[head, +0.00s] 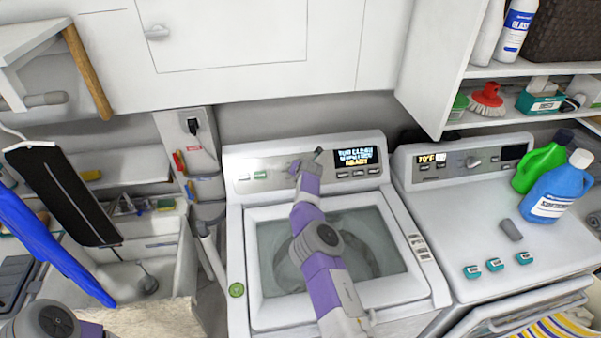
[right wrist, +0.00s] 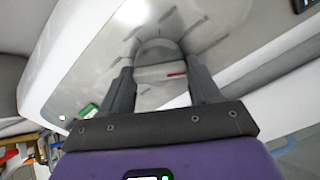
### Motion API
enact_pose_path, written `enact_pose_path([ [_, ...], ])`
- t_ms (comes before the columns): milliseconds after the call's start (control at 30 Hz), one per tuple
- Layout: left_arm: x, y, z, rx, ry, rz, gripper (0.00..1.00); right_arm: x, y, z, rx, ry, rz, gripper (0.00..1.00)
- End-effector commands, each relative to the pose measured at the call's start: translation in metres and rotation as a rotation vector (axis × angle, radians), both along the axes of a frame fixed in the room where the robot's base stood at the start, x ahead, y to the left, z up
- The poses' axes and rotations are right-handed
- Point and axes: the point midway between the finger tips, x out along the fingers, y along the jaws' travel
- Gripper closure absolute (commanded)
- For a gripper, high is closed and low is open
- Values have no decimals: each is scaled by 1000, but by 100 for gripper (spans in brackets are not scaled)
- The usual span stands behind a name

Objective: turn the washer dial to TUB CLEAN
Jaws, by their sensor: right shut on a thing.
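The washer (head: 236,215) stands in the middle of the head view, with a control panel along its back. My right gripper (head: 303,166) reaches over the washer's lid to this panel. In the right wrist view, its two fingers (right wrist: 157,80) are on either side of the round grey dial (right wrist: 158,52), shut on it. A red mark shows on the dial's front. In the head view the gripper mostly hides the dial. The washer's display (head: 357,157) is lit and appears to read TUB CLEAN on top and READY at the bottom. My left gripper is out of view.
A dryer (head: 450,215) stands to the right, with blue (head: 560,190) and green (head: 538,167) bottles on top. A sink (head: 140,270) is on the left. White cabinets (head: 230,40) hang above the washer panel.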

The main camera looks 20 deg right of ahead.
Motion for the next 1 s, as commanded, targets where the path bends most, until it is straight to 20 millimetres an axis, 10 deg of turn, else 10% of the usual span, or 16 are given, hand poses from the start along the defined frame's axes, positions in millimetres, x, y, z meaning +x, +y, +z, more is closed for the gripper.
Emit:
enact_pose_path([
  [500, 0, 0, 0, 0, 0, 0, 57, 0, 0, 1, 15, -5, -14, 69],
  [533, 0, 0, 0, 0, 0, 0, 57, 0, 0, 1, 15, -5, -14, 35],
  [667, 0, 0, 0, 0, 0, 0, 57, 0, 0, 0, 14, -5, -13, 15],
  [1000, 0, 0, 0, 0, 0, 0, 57, 0, 0, 1, 13, -5, -12, 13],
])
